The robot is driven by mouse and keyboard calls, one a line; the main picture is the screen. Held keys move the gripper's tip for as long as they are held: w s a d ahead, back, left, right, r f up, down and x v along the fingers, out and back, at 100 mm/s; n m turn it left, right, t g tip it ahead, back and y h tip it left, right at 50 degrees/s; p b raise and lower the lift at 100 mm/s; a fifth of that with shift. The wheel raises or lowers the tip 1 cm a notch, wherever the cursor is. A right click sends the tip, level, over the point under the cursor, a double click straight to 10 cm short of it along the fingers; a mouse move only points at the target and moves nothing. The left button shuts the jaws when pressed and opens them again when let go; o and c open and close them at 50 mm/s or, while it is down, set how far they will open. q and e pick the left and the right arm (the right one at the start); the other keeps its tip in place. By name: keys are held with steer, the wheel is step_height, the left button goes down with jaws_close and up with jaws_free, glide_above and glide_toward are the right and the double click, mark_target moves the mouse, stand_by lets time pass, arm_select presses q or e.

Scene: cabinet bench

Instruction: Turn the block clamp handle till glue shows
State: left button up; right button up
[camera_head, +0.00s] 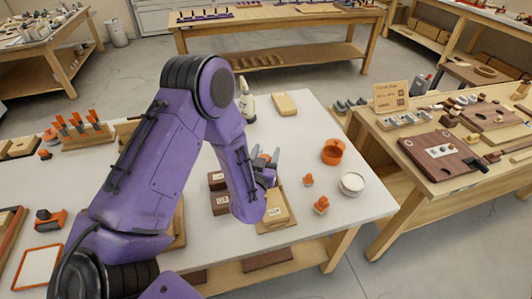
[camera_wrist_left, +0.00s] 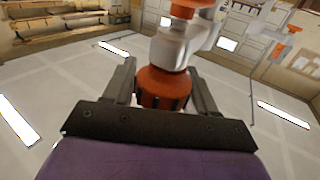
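My left gripper (camera_head: 268,168) is over the front middle of the white bench, largely hidden by my own purple forearm. In the left wrist view its two dark fingers (camera_wrist_left: 163,92) stand on either side of a ribbed orange knob (camera_wrist_left: 162,87), which appears to be the clamp handle, and seem to touch it. A pale grey clamp part (camera_wrist_left: 169,52) and another orange part (camera_wrist_left: 187,8) lie beyond the knob. In the head view a labelled wooden block (camera_head: 277,208) sits just below the gripper on a wooden board. Glue cannot be made out. My right gripper is not in view.
Dark labelled blocks (camera_head: 219,200) stand just left of the gripper. To the right are an orange ring-shaped container (camera_head: 332,154), a white cup (camera_head: 352,183) and small orange pieces (camera_head: 321,205). A white bottle (camera_head: 247,106) stands behind. The bench's right side has bare room.

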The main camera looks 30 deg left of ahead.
arm_select(q)
steer(key=c, duration=0.5)
steer(key=shift+c, duration=0.2)
steer(key=shift+h, duration=0.3)
steer(key=m+h, duration=0.1)
steer(key=m+h+b, duration=0.1)
steer(key=t+h, duration=0.1)
steer(key=shift+d+f+m+h+b, duration=0.15)
steer(key=shift+d+m+h+b, duration=0.1)
steer(key=shift+m+h+b, duration=0.15)
steer(key=shift+d+m+h+b, duration=0.2)
steer(key=shift+m+h+b, duration=0.6)
steer(key=shift+h, duration=0.6)
steer(key=shift+d+m+h+b, duration=0.15)
steer(key=shift+m+h+b, duration=0.35)
steer(key=shift+m+h, duration=0.7)
steer(key=o, duration=1)
